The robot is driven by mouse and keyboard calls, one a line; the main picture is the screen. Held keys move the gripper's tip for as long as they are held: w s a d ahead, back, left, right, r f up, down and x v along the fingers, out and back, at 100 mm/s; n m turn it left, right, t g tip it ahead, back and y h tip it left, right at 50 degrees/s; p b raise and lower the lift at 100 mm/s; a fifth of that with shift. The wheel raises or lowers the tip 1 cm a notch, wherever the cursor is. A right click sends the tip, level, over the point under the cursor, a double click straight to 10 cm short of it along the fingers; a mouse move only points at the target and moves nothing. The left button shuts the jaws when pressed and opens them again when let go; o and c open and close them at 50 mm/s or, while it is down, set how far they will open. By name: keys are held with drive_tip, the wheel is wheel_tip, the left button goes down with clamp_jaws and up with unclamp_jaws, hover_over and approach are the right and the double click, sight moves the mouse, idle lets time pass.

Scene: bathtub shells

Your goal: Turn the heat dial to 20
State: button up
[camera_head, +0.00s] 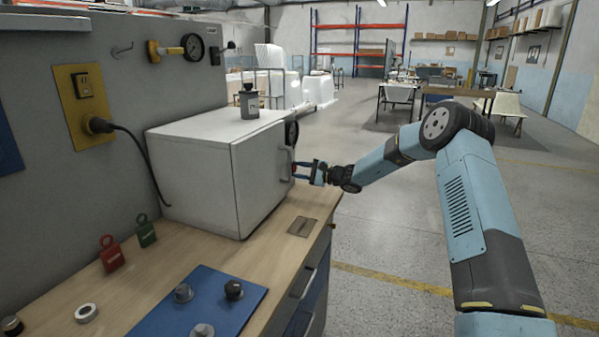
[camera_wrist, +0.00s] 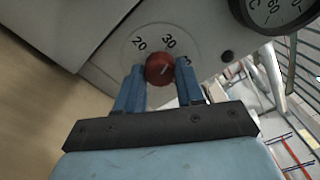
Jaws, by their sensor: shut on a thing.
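The heat dial is a red knob (camera_wrist: 159,68) on a pale scale plate (camera_wrist: 185,32) with the numbers 20 and 30 showing, and another number partly hidden at the right. A light mark on the knob points up and right, toward the 30 side. My gripper (camera_wrist: 160,76) has its blue fingers on both sides of the knob, shut on it. In the head view my gripper (camera_head: 298,171) is at the right face of the white oven-like box (camera_head: 210,165); the knob is mostly hidden there.
A round gauge (camera_wrist: 277,8) is beside the dial, with a dark button (camera_wrist: 227,56) below it. A grey canister (camera_head: 249,103) stands on the box.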

drive_tip(key=n, duration=0.7)
drive_tip(key=shift+s+f, duration=0.15)
drive_tip(key=shift+f, duration=0.15)
drive_tip(key=n, duration=0.6)
drive_tip(key=shift+n, duration=0.4)
drive_tip(key=o, duration=0.8)
drive_tip(key=shift+f, duration=0.1)
drive_tip(key=shift+c, duration=0.2)
drive_tip(key=shift+o, duration=1.4)
drive_tip(key=shift+r, duration=0.2)
drive_tip(key=v, duration=1.3)
drive_tip(key=shift+d, duration=0.35)
